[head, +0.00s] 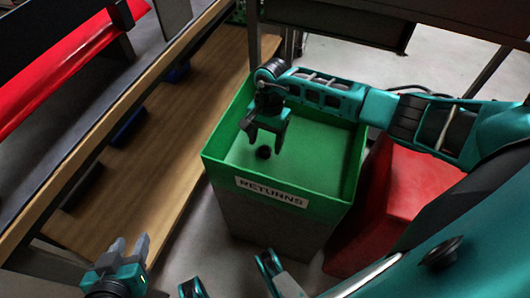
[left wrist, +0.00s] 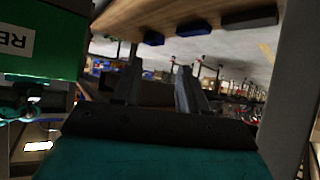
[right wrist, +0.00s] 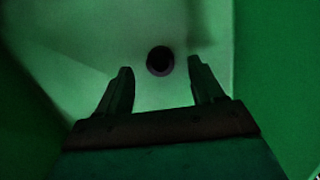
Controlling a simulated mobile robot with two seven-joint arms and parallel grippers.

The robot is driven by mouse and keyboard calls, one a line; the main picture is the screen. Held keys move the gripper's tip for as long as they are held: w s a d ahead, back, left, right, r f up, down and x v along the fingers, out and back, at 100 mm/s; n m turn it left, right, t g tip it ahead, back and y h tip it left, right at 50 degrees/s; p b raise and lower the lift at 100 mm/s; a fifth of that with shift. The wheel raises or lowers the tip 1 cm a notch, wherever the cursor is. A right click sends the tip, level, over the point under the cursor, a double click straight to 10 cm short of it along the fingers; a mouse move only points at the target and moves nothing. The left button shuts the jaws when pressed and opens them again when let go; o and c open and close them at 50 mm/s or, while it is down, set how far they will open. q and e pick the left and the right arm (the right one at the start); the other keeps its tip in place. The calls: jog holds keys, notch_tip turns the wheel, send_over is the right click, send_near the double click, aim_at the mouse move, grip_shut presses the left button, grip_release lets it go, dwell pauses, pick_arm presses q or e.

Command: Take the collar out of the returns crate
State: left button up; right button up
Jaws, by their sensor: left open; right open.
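The returns crate (head: 216,172) is a green open box with a "RETURNS" label on its front wall. A small dark round collar (head: 263,153) lies on the crate's pale green floor; it also shows in the right wrist view (right wrist: 160,61), just beyond and between the fingertips. My right gripper (head: 268,143) reaches down inside the crate, open and empty, above the collar and apart from it. It also shows in the right wrist view (right wrist: 162,72). My left gripper (head: 130,245) is open and empty, low at the left outside the crate; its fingers show in the left wrist view (left wrist: 160,72).
A wooden shelf (head: 150,150) with dark and blue bins (head: 130,125) runs along the left. A red block (head: 405,185) stands right of the crate. A dark beam (head: 400,20) crosses above the back. Grey floor is clear between shelf and crate.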

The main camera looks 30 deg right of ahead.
aim_at(265, 152)
notch_tip(265, 152, down, 3)
jog(key=shift+s+a+r, duration=0.1)
jog(key=shift+a+r, duration=0.05)
jog(key=shift+r, duration=0.05)
jog(key=c, duration=1.1)
